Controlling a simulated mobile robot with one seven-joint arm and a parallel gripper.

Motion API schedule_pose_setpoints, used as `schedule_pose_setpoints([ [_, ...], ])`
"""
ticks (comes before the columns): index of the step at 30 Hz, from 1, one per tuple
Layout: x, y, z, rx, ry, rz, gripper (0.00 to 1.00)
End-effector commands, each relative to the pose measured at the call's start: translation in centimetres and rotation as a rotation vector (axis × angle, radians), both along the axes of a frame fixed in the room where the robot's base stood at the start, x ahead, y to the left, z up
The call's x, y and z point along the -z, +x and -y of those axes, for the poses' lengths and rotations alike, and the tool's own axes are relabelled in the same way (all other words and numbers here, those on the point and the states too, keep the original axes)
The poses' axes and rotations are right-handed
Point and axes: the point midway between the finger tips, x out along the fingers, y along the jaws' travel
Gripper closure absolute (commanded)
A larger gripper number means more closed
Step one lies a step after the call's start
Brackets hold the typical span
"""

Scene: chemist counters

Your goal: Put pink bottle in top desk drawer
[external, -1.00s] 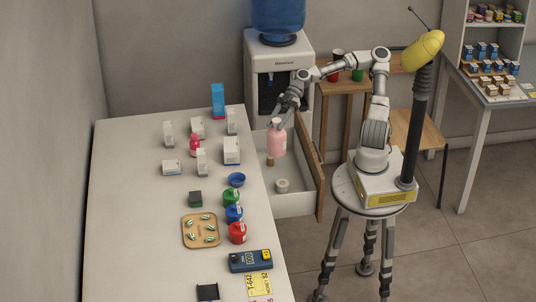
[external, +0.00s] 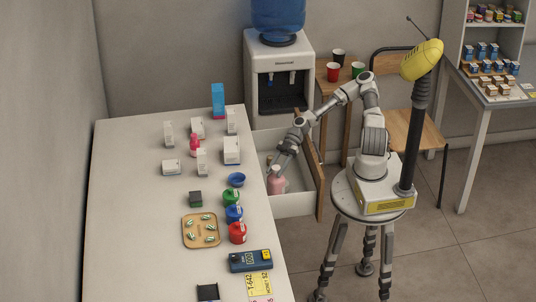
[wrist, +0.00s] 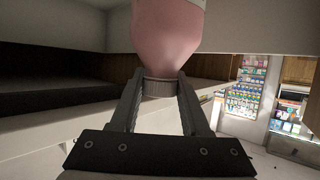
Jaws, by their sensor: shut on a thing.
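The pink bottle (external: 277,184) is inside the open desk drawer (external: 296,205), low down in it. My gripper (external: 276,168) reaches down into the drawer and is shut on the bottle's top. In the wrist view the bottle (wrist: 168,38) has its grey cap held between the two fingers of my gripper (wrist: 160,88). The bottle looks upright in the external view. I cannot tell whether its base touches the drawer floor.
The drawer's wooden front (external: 319,195) stands out beside my arm. The white desk (external: 130,220) carries several white boxes, a small pink bottle (external: 195,145), coloured jars and a wooden tray (external: 189,238). A water dispenser (external: 280,85) stands behind the drawer.

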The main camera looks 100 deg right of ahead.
Motion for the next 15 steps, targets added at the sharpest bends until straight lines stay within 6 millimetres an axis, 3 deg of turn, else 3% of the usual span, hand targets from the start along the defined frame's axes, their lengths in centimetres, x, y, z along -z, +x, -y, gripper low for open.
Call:
schedule_pose_setpoints([
  [5, 1.2, 0.3, 0.0, 0.0, -0.001, 0.001, 1.0],
  [12, 1.3, 3.7, -0.1, -0.003, -0.002, 0.001, 1.0],
  [15, 2.1, 4.1, 0.0, 0.0, 0.001, 0.0, 1.0],
])
